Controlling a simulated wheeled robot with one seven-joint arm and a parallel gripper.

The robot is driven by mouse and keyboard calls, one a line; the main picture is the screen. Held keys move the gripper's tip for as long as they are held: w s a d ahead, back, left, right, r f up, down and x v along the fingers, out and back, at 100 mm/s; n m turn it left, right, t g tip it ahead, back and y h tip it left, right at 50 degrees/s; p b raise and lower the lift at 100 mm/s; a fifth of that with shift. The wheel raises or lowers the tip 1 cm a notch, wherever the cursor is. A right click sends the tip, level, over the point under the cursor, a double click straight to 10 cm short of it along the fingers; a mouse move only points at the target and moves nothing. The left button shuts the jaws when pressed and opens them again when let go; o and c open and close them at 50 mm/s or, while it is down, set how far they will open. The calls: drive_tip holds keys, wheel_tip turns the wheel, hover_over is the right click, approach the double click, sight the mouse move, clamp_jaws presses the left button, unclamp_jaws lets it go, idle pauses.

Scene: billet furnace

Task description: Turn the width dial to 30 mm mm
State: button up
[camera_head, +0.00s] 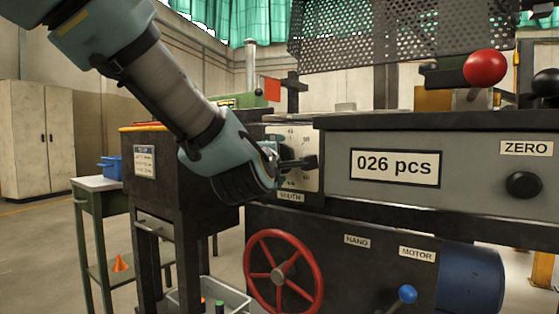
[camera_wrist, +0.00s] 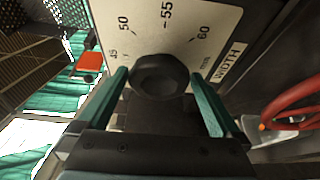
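The width dial's black knob (camera_wrist: 158,76) sits on a pale scale plate (camera_wrist: 105,30) in the wrist view. Marks near 45, 50, 55 and 60 mm show, with the word WIDTH beside them. The rest of the scale and the knob's pointer are hidden or out of view, so I cannot tell the setting. My gripper (camera_wrist: 158,82) has its two teal fingers apart, one on each side of the knob, with narrow gaps visible. In the head view, my gripper (camera_head: 290,162) is at the scale plate (camera_head: 300,136) and covers much of it.
A red handwheel (camera_head: 283,274) is below the dial. Right of it are the counter panel reading 026 pcs (camera_head: 395,167), the ZERO knob (camera_head: 524,185) and a blue-tipped MOTOR lever (camera_head: 407,294). A dark cabinet (camera_head: 178,170) stands close on the left, under my arm.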

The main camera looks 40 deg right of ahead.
drive_tip(key=v, duration=1.1)
drive_tip(key=shift+d, duration=0.1)
drive_tip(key=w+a+f+m+g+y, duration=0.4)
drive_tip(key=w+a+f+y, duration=0.5)
drive_tip(key=w+a+f, duration=0.85)
drive_tip(key=s+a+f+m+g+y, duration=0.2)
drive_tip(key=s+a+f+g+y, duration=0.3)
drive_tip(key=a, duration=0.7)
drive_tip(key=s+a+f+m, duration=0.25)
drive_tip(key=a+f, duration=0.45)
drive_tip(key=a, duration=0.4)
wheel_tip(320, 180, up, 30)
drive_tip(key=p, duration=3)
drive_tip(key=shift+w+d+r, duration=0.2)
drive_tip(key=shift+w, duration=0.15)
